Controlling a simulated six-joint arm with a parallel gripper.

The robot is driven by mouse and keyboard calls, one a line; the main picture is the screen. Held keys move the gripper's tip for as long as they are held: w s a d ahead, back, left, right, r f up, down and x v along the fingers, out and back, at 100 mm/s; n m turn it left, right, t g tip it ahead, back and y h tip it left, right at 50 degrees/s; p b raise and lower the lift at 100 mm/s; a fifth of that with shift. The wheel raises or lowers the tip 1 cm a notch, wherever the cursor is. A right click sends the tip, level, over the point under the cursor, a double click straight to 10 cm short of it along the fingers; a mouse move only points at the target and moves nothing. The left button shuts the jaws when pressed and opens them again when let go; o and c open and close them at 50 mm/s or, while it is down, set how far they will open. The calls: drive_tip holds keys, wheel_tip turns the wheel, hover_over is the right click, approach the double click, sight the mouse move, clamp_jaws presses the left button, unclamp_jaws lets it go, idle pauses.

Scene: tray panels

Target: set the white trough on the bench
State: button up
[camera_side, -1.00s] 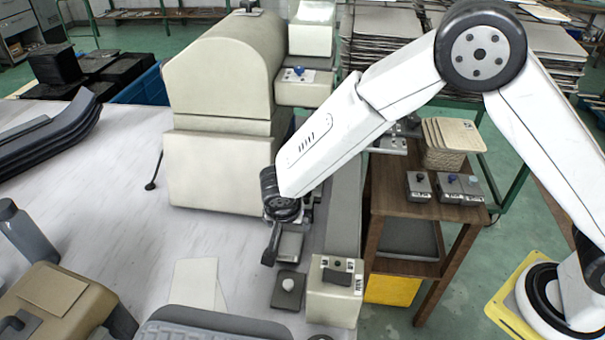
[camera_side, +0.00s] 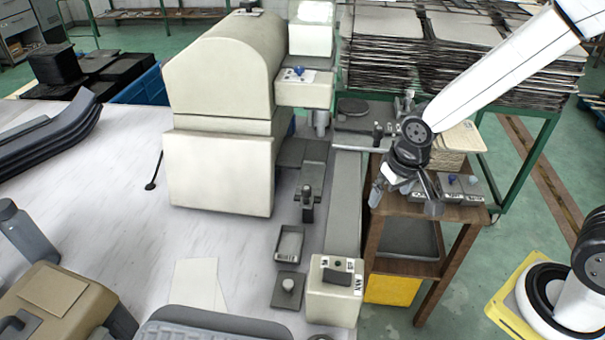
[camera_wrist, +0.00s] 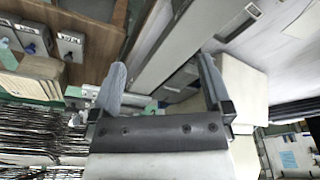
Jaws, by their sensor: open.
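Nothing hides the tray in the side view.
The cream machine (camera_side: 220,120) stands behind and left of the tray. A grey plate with a white knob (camera_side: 288,288) and a cream control box (camera_side: 333,290) are close in front. The wooden table (camera_side: 395,205) carries grey switch boxes. Bare bench lies to the left.

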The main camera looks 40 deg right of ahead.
drive_tip(key=shift+n, duration=0.9)
drive_tip(key=s+d, duration=0.2)
drive_tip(key=s, duration=0.1)
drive_tip(key=s+r, duration=0.1)
drive_tip(key=shift+s+d, duration=0.25)
drive_tip(key=shift+d, duration=0.15)
